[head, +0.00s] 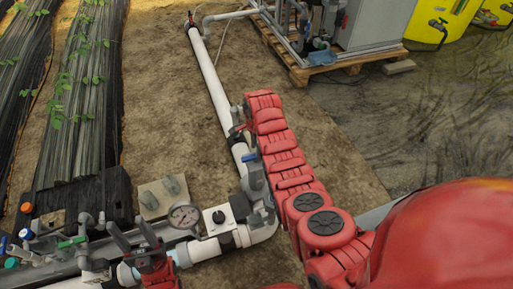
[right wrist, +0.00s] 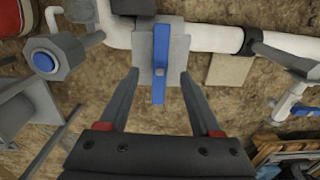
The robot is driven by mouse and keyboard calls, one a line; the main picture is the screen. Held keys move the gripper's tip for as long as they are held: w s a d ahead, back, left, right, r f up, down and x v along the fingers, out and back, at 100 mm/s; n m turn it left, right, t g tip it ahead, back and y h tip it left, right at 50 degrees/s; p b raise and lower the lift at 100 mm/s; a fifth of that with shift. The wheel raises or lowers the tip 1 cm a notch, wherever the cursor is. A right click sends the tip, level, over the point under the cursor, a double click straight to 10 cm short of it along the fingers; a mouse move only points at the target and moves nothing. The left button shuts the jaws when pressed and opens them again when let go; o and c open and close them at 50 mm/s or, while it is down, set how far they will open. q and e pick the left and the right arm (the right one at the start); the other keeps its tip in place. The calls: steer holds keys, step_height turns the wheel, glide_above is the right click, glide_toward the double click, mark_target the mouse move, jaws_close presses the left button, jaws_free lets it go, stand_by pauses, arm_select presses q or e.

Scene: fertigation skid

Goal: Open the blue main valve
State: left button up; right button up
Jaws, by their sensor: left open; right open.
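The blue main valve handle (right wrist: 159,88) stands upright in the right wrist view, on a grey valve body (right wrist: 143,50) on the white pipe. In the head view the blue handle (head: 256,182) shows partly beside my right arm. My right gripper (right wrist: 160,73) is open, with one finger on each side of the handle. A visible gap remains on both sides, and the gripper holds nothing. In the head view my right arm mostly hides this gripper. My left gripper (head: 134,235) is open at the lower left, above the lower pipework, apart from the blue valve.
A pressure gauge (head: 184,215) and a white box with a black knob (head: 218,217) sit near the valve. The long white pipe (head: 210,80) runs away across the soil. Smaller coloured valves crowd the lower left. A wooden pallet (head: 300,72) with equipment stands behind.

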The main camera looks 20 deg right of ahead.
steer(key=shift+f, duration=0.1)
stand_by(0.3)
steer(key=shift+f+b, duration=0.8)
steer(key=shift+f, duration=1.4)
steer(key=shift+s, duration=0.1)
jaws_close()
steer(key=n, duration=0.4)
steer(key=shift+n+p, duration=0.3)
steer(key=shift+n, duration=0.1)
steer(key=n, duration=0.5)
steer(key=shift+n, duration=0.4)
steer(key=n+p, duration=0.1)
steer(key=n, duration=0.4)
steer(key=shift+n, duration=0.3)
steer(key=n, duration=0.3)
steer(key=shift+n, duration=0.3)
